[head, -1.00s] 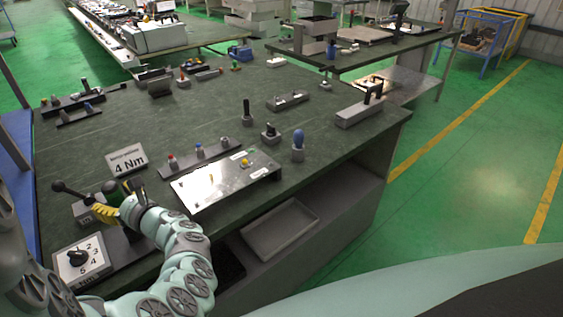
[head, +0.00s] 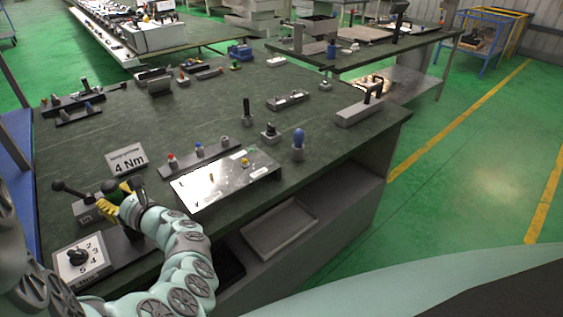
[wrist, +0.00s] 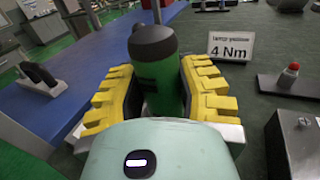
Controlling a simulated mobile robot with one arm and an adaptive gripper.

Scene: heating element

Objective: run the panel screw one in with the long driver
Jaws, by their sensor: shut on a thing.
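My gripper (head: 117,197) is at the left front of the bench, shut on a driver with a green and black handle (head: 109,188). In the wrist view the handle (wrist: 153,62) stands upright between the yellow fingers of my gripper (wrist: 160,92). The driver's lower end is hidden. The panel (head: 205,188) is a shiny light plate at the bench's front edge, to the right of my gripper. A small yellow-topped part (head: 245,162) stands on it. I cannot tell which spot is screw one.
A sign reading 4 Nm (head: 126,160) stands behind my gripper. A lever box (head: 84,209) and a numbered dial box (head: 80,260) are close on its left. A rack with red, blue and grey-topped pieces (head: 198,155) lies behind the panel.

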